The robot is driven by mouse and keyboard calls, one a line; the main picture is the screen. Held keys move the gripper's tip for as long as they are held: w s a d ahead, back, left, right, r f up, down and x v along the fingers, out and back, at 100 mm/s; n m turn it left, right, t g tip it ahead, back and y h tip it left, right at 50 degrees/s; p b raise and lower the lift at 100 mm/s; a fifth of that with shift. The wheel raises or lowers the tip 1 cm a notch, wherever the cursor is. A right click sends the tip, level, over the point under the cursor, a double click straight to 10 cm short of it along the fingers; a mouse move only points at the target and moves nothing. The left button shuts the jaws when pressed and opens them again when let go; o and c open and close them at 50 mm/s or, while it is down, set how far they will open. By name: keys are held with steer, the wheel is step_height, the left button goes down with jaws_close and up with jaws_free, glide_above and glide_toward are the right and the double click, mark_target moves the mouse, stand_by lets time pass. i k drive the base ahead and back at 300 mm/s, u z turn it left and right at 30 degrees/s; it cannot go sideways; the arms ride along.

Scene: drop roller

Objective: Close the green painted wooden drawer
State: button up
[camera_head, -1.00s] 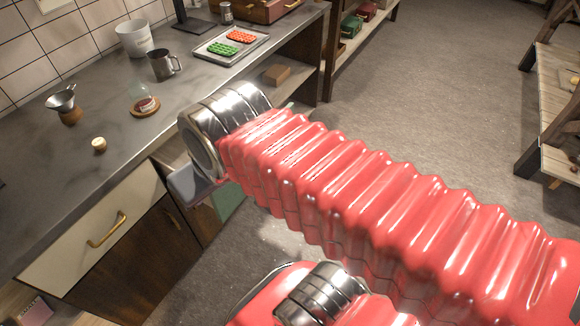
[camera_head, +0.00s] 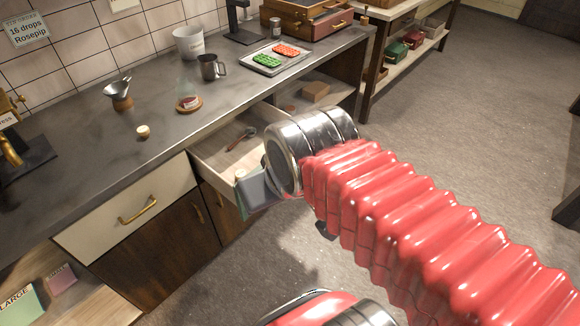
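The drawer (camera_head: 213,157) stands pulled open from under the grey counter, its pale wooden inside showing with a small red-and-dark tool in it. A narrow strip of its green front (camera_head: 241,198) shows at its outer end; the rest is hidden behind my arm. My gripper (camera_head: 257,190) is a grey piece below the metal wrist, right by the outer end of the drawer. I cannot tell whether it touches the front. Its fingers are mostly hidden, so its opening cannot be made out.
A cream drawer (camera_head: 130,210) with a brass handle is shut at the left. Low shelves (camera_head: 410,50) stand at the back. Open floor (camera_head: 470,110) lies to the right.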

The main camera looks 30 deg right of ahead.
mark_target(209, 157)
steer(key=z, duration=0.3)
steer(key=i, duration=0.95)
steer(key=z, duration=0.55)
